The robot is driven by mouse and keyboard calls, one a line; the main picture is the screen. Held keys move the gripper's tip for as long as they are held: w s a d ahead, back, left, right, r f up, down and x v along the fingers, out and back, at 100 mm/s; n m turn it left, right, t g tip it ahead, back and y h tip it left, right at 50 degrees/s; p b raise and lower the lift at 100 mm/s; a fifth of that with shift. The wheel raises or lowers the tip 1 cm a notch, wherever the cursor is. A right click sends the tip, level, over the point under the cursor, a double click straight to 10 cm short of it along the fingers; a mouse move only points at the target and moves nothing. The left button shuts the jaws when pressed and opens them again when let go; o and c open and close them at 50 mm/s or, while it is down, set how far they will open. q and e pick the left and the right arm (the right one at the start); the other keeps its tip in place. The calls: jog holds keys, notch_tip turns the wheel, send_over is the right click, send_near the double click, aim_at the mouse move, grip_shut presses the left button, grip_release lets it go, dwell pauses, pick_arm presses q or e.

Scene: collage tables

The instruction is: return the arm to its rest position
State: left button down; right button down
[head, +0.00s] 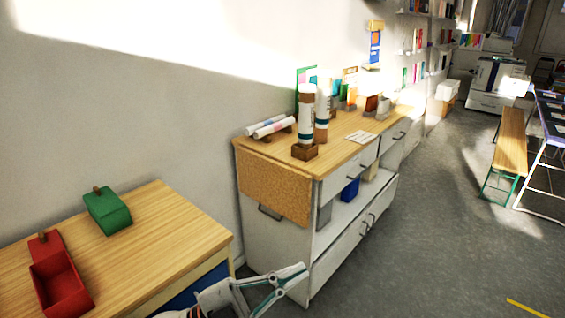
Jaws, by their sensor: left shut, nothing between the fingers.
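My left gripper (296,272) shows at the bottom centre of the head view, over the floor in front of the white cabinet. Its fingers are shut and hold nothing. Part of my left arm enters at the bottom edge, beside the near wooden table (165,240). My right gripper is not in view.
The near table carries a red scoop-like box (60,285) and a green box (108,212). A white cabinet (275,255) with a wooden top holds tubes (306,115) and rolls (270,127). A bench (510,140) stands right. The grey floor (430,240) between is clear.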

pick_arm(q)
jog(key=w+a+f+n+t+y, duration=0.3)
jog(key=a+f+n+t+y, duration=0.6)
jog(key=a+f+n+y, duration=0.45)
jog(key=s+a+f+n+g+y, duration=0.1)
jog(key=s+a+f+g, duration=0.1)
jog(key=f, duration=0.5)
jog(key=s+a+f+n+g+y, duration=0.1)
jog(key=s+a+f+n, duration=0.1)
jog(key=s+f, duration=0.4)
jog(key=s+a+f+n+g+y, duration=0.2)
jog(key=s+a+f, duration=0.2)
jog(key=f, duration=0.4)
jog(key=shift+s+a+f+g, duration=0.25)
jog(key=shift+s+a+g, duration=0.1)
jog(key=shift+s, duration=0.1)
